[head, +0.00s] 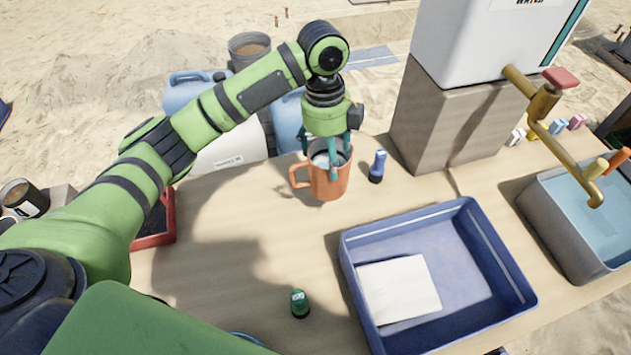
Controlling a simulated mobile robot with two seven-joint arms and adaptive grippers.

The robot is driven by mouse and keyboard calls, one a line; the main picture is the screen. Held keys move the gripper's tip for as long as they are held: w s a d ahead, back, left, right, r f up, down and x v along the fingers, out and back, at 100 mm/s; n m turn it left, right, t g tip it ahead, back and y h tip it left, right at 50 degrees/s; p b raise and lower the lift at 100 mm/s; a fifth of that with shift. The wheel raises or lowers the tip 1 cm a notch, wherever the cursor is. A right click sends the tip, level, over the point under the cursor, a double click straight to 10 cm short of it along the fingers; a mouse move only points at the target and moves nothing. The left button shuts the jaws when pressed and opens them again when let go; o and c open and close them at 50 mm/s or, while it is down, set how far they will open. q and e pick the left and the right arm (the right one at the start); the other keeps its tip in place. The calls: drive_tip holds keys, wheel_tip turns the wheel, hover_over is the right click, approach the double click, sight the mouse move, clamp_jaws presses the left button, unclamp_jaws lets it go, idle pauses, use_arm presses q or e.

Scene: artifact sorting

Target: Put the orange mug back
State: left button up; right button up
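The orange mug (330,187) is upright at the back of the wooden table (235,245), its handle to the left. Whether it rests on the table or is slightly raised is not clear. My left gripper (320,163) points down from above at the mug's rim. Its teal fingers are apart, one near the handle side and one over the front of the mug. I cannot tell whether they press on the mug. My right gripper is not in view.
A blue bottle-like object (377,168) stands just right of the mug. A blue tray (480,250) holds a white sheet. A green-capped item (299,303) stands at the front. A stone block (440,125) and a grey water basin (565,230) are at right. The table's middle is clear.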

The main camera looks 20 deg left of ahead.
use_arm(q)
drive_tip(key=w+a+f+p, duration=0.1)
drive_tip(key=w+a+f, duration=0.1)
drive_tip(key=a+f, duration=0.8)
drive_tip(key=shift+w+a+f+m, duration=0.25)
drive_tip(key=shift+w+a+m, duration=0.05)
drive_tip(key=shift+a, duration=0.3)
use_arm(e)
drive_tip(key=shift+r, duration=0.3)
use_arm(q)
drive_tip(key=shift+f, duration=0.1)
drive_tip(key=o, duration=1.4)
wheel_tip(320, 180, up, 12)
drive_tip(key=a, duration=0.1)
drive_tip(key=shift+w, duration=0.25)
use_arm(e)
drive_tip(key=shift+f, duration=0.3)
